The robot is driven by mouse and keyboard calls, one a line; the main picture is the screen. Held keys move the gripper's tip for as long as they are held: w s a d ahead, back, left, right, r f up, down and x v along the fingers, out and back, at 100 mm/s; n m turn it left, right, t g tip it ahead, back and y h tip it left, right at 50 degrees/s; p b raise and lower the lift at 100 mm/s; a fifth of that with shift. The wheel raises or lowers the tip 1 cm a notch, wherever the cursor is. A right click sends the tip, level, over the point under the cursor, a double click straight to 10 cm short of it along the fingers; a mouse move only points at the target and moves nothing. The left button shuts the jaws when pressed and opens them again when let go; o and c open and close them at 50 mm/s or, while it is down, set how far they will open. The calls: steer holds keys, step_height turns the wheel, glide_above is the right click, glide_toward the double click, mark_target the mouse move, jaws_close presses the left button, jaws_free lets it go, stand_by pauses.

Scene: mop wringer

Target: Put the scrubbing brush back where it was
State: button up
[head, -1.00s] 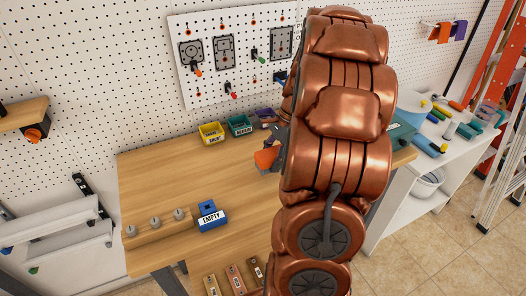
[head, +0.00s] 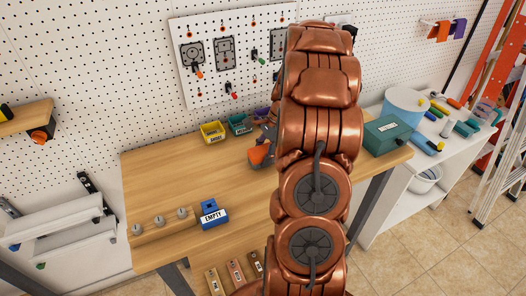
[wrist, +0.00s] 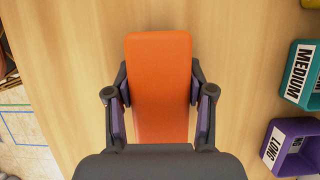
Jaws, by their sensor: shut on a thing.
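An orange rectangular block (wrist: 160,70) is between the two fingers of my gripper (wrist: 160,97) in the wrist view. It appears to be the scrubbing brush, but no bristles show. My gripper is shut on its sides. In the head view the same orange block (head: 259,154) shows just left of my copper arm, over the wooden table (head: 180,185). My arm hides much of the gripper there. I cannot tell how high the block is above the table.
A yellow bin (head: 213,133) and a teal bin (head: 240,125) stand at the table's back. A blue holder labelled EMPTY (head: 212,216) and a block with pegs (head: 160,228) are at front left. A teal box (head: 388,133) stands at right. A white shelf (head: 400,195) carries colourful items.

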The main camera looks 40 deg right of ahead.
steer(key=o, duration=1.1)
steer(key=shift+f, duration=0.1)
steer(key=shift+o, duration=0.2)
steer(key=b+v, duration=0.2)
steer(key=v, duration=0.8)
steer(key=shift+d+r, duration=0.15)
steer(key=shift+r, duration=0.15)
steer(key=shift+b+v, duration=0.3)
steer(key=shift+v, duration=0.55)
